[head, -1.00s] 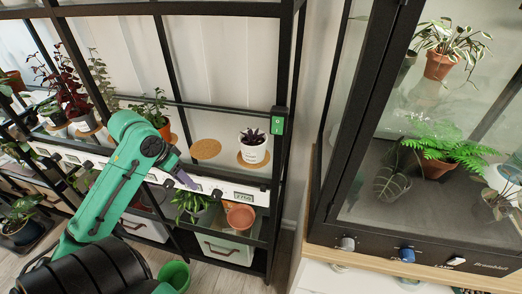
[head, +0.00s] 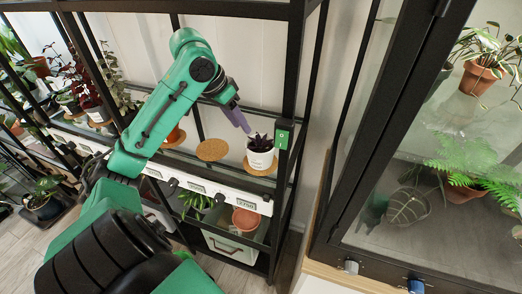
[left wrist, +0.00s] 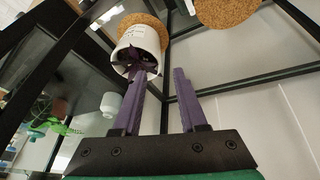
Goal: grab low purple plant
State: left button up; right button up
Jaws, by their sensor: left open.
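The low purple plant (head: 260,142) has dark purple leaves and sits in a white pot (head: 261,160). The pot stands on a cork mat at the right end of the middle shelf. In the left wrist view the white pot (left wrist: 141,42) appears upside down, with its purple leaves (left wrist: 138,63) by the tip of the left-hand finger. My left gripper (head: 238,118) is open, its purple fingers just above and left of the plant. In the left wrist view the gap between the fingers (left wrist: 161,75) is empty. My right gripper is not in view.
A black rack post with a green tag (head: 284,134) stands just right of the pot. A bare cork mat (head: 211,150) lies to its left. A terracotta pot (head: 246,218) and a trailing plant (head: 196,202) are below. A glass cabinet (head: 385,150) stands at the right.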

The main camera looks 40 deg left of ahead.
aim_at(251, 137)
pick_arm(q)
jog(key=x, duration=0.5)
jog(key=shift+w+d+f, duration=0.1)
jog(key=shift+w, duration=0.25)
jog(key=shift+s, duration=0.1)
grip_shut()
dwell(0.9)
